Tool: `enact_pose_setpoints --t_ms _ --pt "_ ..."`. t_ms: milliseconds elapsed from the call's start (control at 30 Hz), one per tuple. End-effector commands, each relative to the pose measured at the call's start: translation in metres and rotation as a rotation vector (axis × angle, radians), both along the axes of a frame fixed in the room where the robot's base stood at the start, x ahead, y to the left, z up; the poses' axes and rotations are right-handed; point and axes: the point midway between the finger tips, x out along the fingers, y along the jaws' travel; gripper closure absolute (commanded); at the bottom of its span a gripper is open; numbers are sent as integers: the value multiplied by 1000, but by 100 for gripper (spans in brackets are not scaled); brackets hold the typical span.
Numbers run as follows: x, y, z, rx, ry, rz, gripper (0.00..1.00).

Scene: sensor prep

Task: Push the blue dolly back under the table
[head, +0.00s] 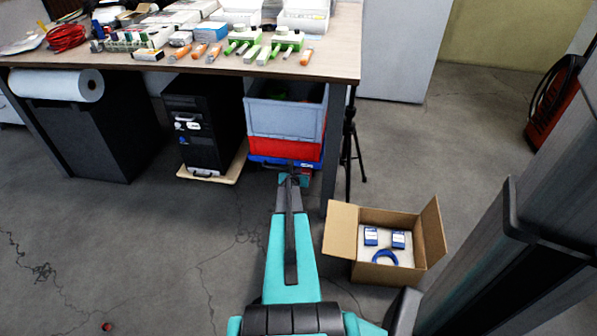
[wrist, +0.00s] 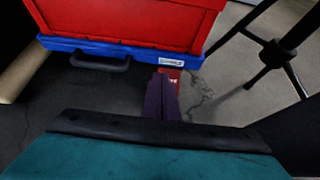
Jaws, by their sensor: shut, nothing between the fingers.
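The blue dolly (head: 262,160) is low on the floor at the table's right end and bears a red crate (head: 283,147) with a grey crate (head: 285,118) on top. In the wrist view the blue dolly (wrist: 185,62) shows as a blue edge under the red crate (wrist: 130,20), with a dark handle (wrist: 100,64) and a small white label. My gripper (head: 293,180) is shut and empty, low in front of the dolly's right part. In the wrist view its fingertips (wrist: 163,80) are close to a red piece (wrist: 172,75) below the blue edge. I cannot tell whether they touch.
The table (head: 190,72) stands over the dolly, its right leg (head: 333,150) beside the crates. A black computer (head: 200,125) sits on a low board to the left. A tripod (head: 350,150) and an open cardboard box (head: 340,235) are at the right.

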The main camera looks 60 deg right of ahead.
Motion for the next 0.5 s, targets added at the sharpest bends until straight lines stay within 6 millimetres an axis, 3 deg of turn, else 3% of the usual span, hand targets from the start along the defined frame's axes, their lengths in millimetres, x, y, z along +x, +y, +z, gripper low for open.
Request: enact_pose_setpoints --t_ms 500 --pt "-11 38 23 0 0 1 100"
